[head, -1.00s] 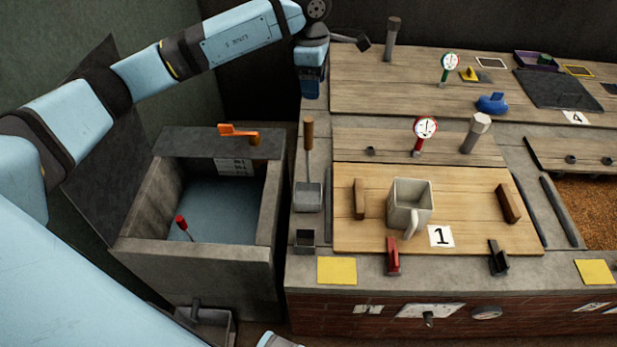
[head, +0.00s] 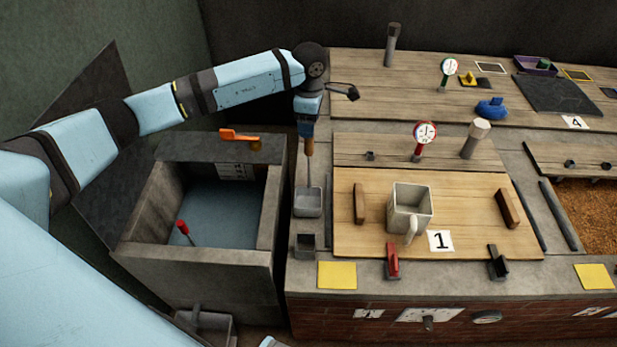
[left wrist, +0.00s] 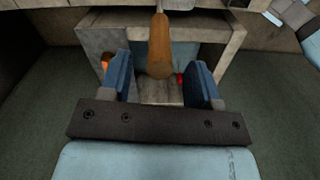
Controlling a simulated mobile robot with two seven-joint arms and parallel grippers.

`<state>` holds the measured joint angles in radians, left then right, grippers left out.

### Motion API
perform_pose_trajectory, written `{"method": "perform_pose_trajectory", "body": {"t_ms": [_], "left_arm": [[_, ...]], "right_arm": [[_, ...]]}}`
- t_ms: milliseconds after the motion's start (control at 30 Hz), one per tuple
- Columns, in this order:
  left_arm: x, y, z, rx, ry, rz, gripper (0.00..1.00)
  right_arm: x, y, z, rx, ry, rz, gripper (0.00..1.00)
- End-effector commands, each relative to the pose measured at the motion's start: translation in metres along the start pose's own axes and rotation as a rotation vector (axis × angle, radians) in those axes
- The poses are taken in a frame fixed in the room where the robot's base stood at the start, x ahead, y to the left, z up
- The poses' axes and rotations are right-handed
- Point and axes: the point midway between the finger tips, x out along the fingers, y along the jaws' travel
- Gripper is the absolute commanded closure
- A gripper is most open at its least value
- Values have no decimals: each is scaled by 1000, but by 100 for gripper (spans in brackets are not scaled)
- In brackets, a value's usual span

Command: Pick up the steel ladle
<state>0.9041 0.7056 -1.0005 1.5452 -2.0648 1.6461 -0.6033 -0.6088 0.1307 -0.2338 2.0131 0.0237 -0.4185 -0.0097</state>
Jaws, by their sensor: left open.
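The steel ladle (head: 308,202) has a square grey scoop and an upright wooden handle. It stands on the grey ledge between the open water tank and the wooden board. My left gripper (head: 308,134) points down at the top of the handle. In the left wrist view the wooden handle (left wrist: 160,48) shows between the two blue fingers of the left gripper (left wrist: 163,85), with gaps on both sides. The fingers are open and hide the handle's top in the head view. My right gripper is not in view.
The water tank (head: 265,215) with an orange lever (head: 238,135) is left of the ladle. A small dark square holder (head: 304,246) sits in front of it. A grey mug (head: 410,207) and wooden block (head: 359,203) stand on the board to the right.

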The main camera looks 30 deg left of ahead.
Motion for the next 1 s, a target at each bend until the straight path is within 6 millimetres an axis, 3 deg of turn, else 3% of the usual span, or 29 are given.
{"method": "perform_pose_trajectory", "body": {"t_ms": [133, 367, 600, 1000], "left_arm": [[20, 0, 0, -2, 0, -2, 43], [23, 0, 0, -1, 0, 0, 43], [23, 0, 0, -1, 0, 0, 98], [21, 0, 0, -1, -1, 1, 100]], "right_arm": [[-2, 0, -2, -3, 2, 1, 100], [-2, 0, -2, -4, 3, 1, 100], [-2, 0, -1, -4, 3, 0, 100], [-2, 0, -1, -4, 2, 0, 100]]}}
